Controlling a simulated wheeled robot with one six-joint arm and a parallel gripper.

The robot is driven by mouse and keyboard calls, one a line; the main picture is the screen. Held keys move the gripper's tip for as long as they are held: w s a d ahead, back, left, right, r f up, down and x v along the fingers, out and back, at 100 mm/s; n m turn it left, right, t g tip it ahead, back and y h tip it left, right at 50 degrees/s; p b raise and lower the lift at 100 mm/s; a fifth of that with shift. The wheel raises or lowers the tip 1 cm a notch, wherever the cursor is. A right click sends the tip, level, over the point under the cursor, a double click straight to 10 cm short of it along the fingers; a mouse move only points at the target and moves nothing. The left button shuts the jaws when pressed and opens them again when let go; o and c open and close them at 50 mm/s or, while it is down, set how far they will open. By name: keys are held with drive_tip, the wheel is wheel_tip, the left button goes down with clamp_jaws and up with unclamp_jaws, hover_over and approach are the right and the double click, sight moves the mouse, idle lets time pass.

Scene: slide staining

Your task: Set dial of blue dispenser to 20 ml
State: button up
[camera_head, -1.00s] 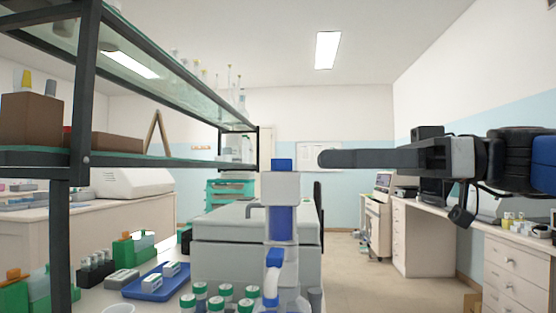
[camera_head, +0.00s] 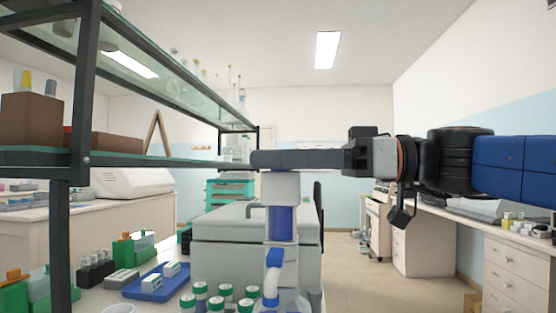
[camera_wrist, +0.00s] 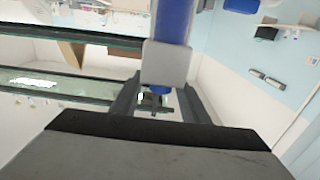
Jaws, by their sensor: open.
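The blue dispenser (camera_head: 280,223) stands upright at the bottom centre of the head view, with a white block above its blue column and a blue part lower at its front. My gripper (camera_head: 265,160) is level at the dispenser's top and hides its blue cap there. In the wrist view the dispenser (camera_wrist: 168,63) hangs in from the top edge, and its blue end knob (camera_wrist: 158,90) shows between the two fingers of my gripper (camera_wrist: 160,93). The fingers are open, with gaps beside the knob. The dial's marks cannot be read.
Green-capped bottles (camera_head: 216,303) stand close to the dispenser's base. A blue tray (camera_head: 142,290) lies to the left. A dark-framed glass shelf (camera_head: 84,105) rises at the left. A large grey machine (camera_head: 222,240) stands behind.

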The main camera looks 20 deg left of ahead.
drive_tip(key=c, duration=1)
drive_tip(key=shift+n+g, duration=0.3)
drive_tip(key=shift+g, duration=0.1)
drive_tip(key=n+g+h, duration=0.2)
drive_tip(key=g, duration=0.2)
drive_tip(key=shift+a+n, duration=0.1)
drive_tip(key=shift+n, duration=0.3)
drive_tip(key=n+g+h, duration=0.5)
drive_tip(key=h, duration=0.1)
drive_tip(key=shift+s, duration=0.15)
drive_tip(key=shift+d+n+g+h, duration=0.2)
drive_tip(key=shift+n+g+h, duration=0.1)
drive_tip(key=shift+h, duration=0.2)
